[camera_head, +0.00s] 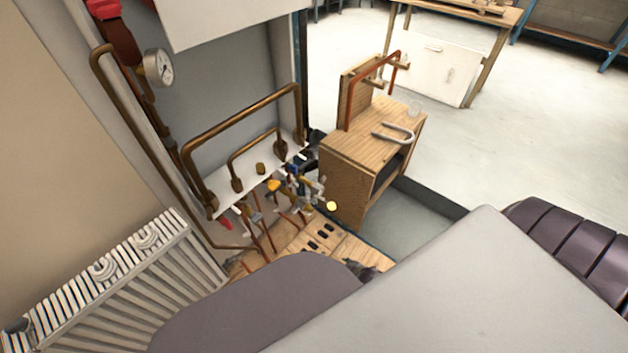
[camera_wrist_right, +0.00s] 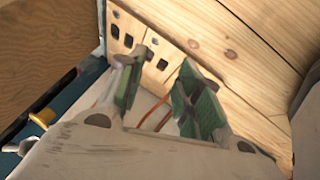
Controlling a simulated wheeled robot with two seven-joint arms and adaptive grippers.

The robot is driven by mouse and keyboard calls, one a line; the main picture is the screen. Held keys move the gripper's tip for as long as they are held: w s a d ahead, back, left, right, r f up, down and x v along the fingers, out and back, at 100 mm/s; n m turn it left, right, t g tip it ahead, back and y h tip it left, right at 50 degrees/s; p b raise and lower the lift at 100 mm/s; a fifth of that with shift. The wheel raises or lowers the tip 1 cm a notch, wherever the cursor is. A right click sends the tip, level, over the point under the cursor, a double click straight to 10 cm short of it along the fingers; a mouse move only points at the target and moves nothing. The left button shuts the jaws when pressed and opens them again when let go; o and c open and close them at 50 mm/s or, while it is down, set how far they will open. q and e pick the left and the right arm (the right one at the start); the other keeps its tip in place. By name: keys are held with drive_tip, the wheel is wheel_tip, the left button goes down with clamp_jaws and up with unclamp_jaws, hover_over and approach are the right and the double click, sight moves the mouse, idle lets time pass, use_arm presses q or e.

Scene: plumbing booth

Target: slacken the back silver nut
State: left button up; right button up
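A cluster of valves and fittings with silvery parts (camera_head: 312,188) stands on thin copper pipes above the wooden floor panel in the head view. The back silver nut is too small there for me to tell it apart. My right gripper (camera_head: 360,268) shows only in small part, below and to the right of the cluster, behind my large grey arm link. In the right wrist view the right gripper (camera_wrist_right: 160,72) has its two green-padded fingers apart, with nothing between the tips. No silver nut can be made out there. My left gripper is not in view.
A wooden cabinet (camera_head: 345,170) stands right of the fittings. A white radiator (camera_head: 120,275) is at the lower left. Thick bronze pipes (camera_head: 235,118) and a gauge (camera_head: 158,67) are on the wall side. Wooden boards with dark slots (camera_wrist_right: 215,30) lie close beyond the right fingers.

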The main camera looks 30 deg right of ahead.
drive_tip(key=a+f+m+b, duration=0.1)
drive_tip(key=a+f+b, duration=0.4)
drive_tip(key=a, duration=0.2)
drive_tip(key=w+a+r+m+t+y+b, duration=0.1)
drive_tip(key=w+a+r+m+t+y, duration=0.15)
drive_tip(key=a, duration=0.35)
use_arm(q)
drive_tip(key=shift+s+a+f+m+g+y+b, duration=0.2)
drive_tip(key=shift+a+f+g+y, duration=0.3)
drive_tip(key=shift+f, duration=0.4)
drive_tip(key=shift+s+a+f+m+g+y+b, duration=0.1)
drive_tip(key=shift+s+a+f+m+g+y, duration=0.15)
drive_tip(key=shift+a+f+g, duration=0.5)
use_arm(e)
drive_tip(key=w+d+r+m+t+h, duration=0.1)
drive_tip(key=w+r+m+t, duration=0.3)
drive_tip(key=r+m, duration=0.5)
drive_tip(key=w+d+r+m+t+h, duration=0.1)
drive_tip(key=w+r+m+t+h, duration=0.1)
drive_tip(key=w+r+m+t, duration=0.3)
drive_tip(key=shift+w+r+m, duration=0.25)
drive_tip(key=shift+r+m, duration=1.85)
drive_tip(key=shift+m, duration=1.15)
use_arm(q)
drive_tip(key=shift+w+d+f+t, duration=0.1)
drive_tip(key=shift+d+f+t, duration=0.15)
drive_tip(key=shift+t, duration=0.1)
use_arm(e)
drive_tip(key=shift+w, duration=0.2)
